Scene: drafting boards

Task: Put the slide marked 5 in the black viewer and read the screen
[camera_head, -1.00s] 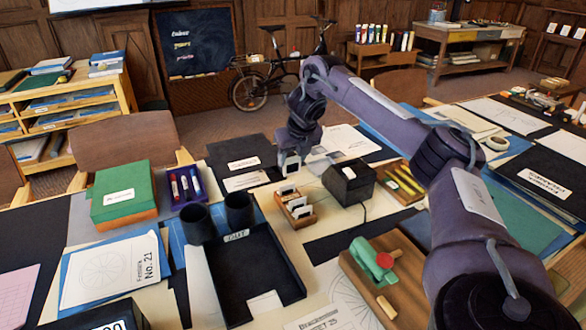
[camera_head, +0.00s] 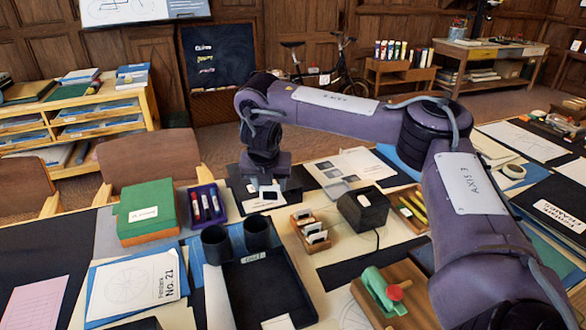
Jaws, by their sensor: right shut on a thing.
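My right gripper (camera_head: 268,184) points down and is shut on a small white-framed slide (camera_head: 269,196) with a dark middle. Any number on it is too small to read. The gripper is behind and left of the wooden slide rack (camera_head: 297,220), apart from it. Several white slides (camera_head: 314,232) stand in the rack. The black viewer (camera_head: 373,216) stands to the right of the rack, with a small white patch on top; its cable runs toward the front. I cannot read anything on a screen. My left gripper is not in view.
Left of the gripper stand a purple tray of markers (camera_head: 203,206) and a green box (camera_head: 146,205). Two dark cups (camera_head: 216,246) and a black tray (camera_head: 250,258) are in front. A wooden board with a green device (camera_head: 384,288) lies at the front right.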

